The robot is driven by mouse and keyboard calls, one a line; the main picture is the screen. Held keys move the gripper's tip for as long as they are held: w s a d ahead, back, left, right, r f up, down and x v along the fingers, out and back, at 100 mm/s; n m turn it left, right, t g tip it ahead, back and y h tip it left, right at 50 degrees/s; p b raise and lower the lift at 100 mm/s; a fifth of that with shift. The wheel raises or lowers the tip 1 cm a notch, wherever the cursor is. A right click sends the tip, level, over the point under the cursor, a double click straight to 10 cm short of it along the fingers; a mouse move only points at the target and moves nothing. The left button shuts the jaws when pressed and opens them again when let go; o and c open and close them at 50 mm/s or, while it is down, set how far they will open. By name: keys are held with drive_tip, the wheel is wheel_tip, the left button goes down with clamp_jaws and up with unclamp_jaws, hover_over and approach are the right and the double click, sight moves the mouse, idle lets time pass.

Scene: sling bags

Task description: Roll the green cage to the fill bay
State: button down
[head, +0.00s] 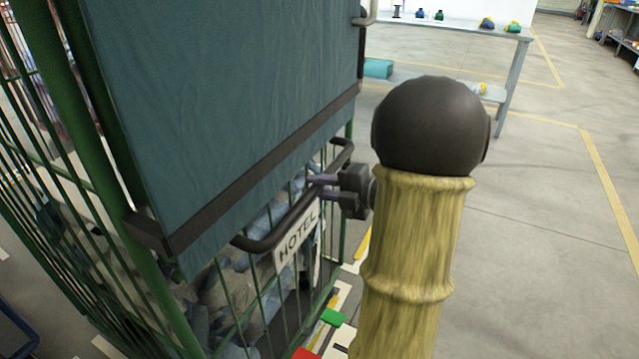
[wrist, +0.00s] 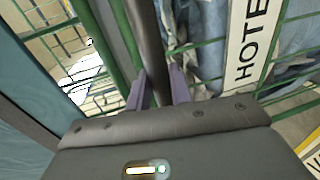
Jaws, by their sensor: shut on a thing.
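The green cage (head: 168,296) stands close in front of me at the left of the head view. It is built of green bars, and a dark teal cover (head: 235,100) hangs over its upper part. Bluish-grey cloth items (head: 215,300) lie inside. A white HOTEL sign (head: 298,240) hangs on its near side; it also shows in the wrist view (wrist: 247,50). My gripper (head: 322,187) is shut on the cage's black handle bar (head: 268,240). In the wrist view the two purple fingers (wrist: 160,88) sit either side of the bar (wrist: 150,45). I cannot identify the fill bay.
A grey table (head: 455,33) with small blue, green and yellow things stands at the back. A teal block (head: 378,68) lies near it. Yellow lines (head: 608,195) mark the floor. Green (head: 333,317) and red (head: 304,354) pieces lie by the cage. Open floor lies right.

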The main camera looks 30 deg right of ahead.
drive_tip(key=shift+s+f, duration=0.1)
drive_tip(key=shift+f, duration=0.25)
drive_tip(key=c, duration=1.3)
unclamp_jaws()
drive_tip(key=shift+r, duration=0.15)
drive_tip(key=p+v, duration=0.2)
drive_tip(key=v, duration=1.5)
drive_tip(key=shift+d+r, duration=0.15)
